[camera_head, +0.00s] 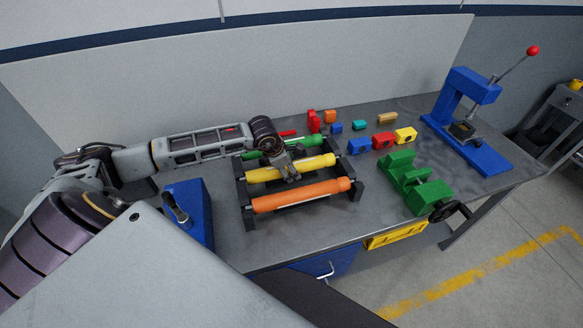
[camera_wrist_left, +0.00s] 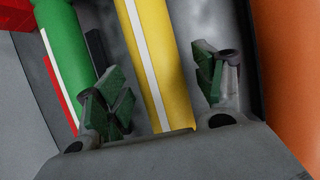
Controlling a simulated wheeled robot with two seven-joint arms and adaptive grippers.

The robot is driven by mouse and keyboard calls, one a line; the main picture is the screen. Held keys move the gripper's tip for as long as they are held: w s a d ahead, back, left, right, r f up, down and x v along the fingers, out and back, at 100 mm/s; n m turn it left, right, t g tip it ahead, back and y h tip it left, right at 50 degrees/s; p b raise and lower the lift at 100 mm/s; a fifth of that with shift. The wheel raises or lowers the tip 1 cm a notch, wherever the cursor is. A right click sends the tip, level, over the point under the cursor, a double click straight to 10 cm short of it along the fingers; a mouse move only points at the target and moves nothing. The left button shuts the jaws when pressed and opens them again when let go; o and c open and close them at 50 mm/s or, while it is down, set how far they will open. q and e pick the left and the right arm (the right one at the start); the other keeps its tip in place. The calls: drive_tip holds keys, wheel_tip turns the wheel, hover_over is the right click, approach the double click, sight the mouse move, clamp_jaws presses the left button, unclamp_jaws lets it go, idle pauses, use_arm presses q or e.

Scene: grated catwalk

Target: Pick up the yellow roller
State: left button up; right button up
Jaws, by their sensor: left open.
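The yellow roller (camera_head: 262,174) lies in a dark rack on the bench, between a green roller (camera_head: 308,141) and an orange roller (camera_head: 300,195). My left gripper (camera_head: 290,174) is over the middle of the yellow roller and hides part of it. In the left wrist view, the yellow roller (camera_wrist_left: 168,62) with a white stripe runs between the spread green-padded fingers of my left gripper (camera_wrist_left: 160,88). The fingers are open, one on each side, and I see no clear contact. My right gripper is out of view.
The green roller (camera_wrist_left: 68,45) and orange roller (camera_wrist_left: 287,70) flank the fingers closely. Small coloured blocks (camera_head: 383,140), a green vise (camera_head: 408,178) and a blue press (camera_head: 466,100) stand to the right. A blue device (camera_head: 190,207) is left of the rack.

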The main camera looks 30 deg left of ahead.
use_arm(q)
drive_tip(key=shift+w+f, duration=0.1)
drive_tip(key=shift+f, duration=0.15)
idle(0.3)
drive_tip(key=shift+r, duration=0.1)
clamp_jaws()
idle(0.4)
drive_tip(key=shift+w+r, duration=0.1)
drive_tip(key=shift+r, duration=0.55)
wheel_tip(320, 180, up, 8)
drive_tip(key=shift+f+b, duration=0.25)
drive_tip(key=shift+b, duration=0.6)
drive_tip(key=shift+r, duration=0.6)
